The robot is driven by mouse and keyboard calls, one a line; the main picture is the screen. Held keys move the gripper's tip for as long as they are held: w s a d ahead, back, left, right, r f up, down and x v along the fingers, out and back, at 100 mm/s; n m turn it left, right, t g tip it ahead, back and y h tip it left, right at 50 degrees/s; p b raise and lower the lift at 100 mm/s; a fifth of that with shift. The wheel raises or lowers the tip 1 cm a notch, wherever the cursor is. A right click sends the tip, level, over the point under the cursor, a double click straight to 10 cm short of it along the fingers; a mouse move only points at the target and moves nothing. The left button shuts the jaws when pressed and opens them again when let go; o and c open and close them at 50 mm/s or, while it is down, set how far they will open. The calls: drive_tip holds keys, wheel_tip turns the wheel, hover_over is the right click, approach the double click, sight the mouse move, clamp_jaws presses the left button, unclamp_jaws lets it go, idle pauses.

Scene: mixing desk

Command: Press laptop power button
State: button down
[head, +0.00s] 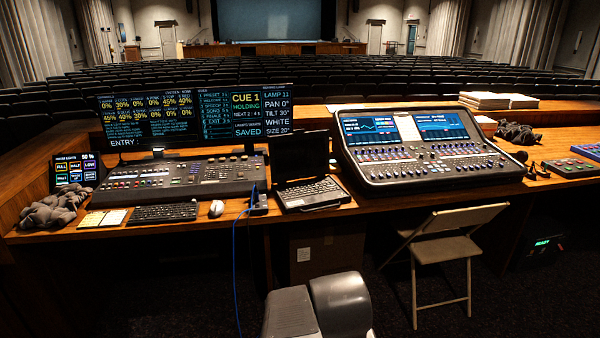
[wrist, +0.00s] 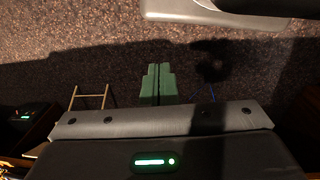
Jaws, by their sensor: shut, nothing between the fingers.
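The black laptop (head: 312,193) stands open on the wooden desk in the head view, between the lighting console and the large mixing desk. Its screen (head: 299,155) is dark. Its keyboard faces me; I cannot make out the power button. My gripper (wrist: 158,82) shows in the wrist view, its green fingers shut together and empty, above dark speckled carpet. The laptop is not seen in the wrist view, and the gripper is apart from the desk. The gripper is not seen in the head view.
A mouse (head: 217,208) and a small black box (head: 259,204) with a blue cable (head: 235,262) sit left of the laptop. The mixing desk (head: 425,150) stands close on its right. A folding chair (head: 445,250) stands before the desk at right.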

drive_tip(key=shift+w, duration=0.1)
drive_tip(key=w+a+f+m+t+y+p, duration=0.1)
drive_tip(key=w+a+m+y, duration=0.2)
drive_tip(key=w, duration=0.9)
drive_tip(key=w+a+f+m+t+y+p, duration=0.1)
drive_tip(key=w+a+m+y+p, duration=0.1)
drive_tip(key=w+a+m, duration=0.5)
drive_tip(key=w+a+f+m+t+y+p, duration=0.1)
drive_tip(key=w+a+m+y, duration=0.3)
drive_tip(key=w+a, duration=0.9)
drive_tip(key=w+m, duration=0.1)
drive_tip(key=w, duration=0.4)
drive_tip(key=shift+w+m+t+p, duration=0.25)
drive_tip(key=shift+m+t+p, duration=0.15)
drive_tip(key=shift+f, duration=0.1)
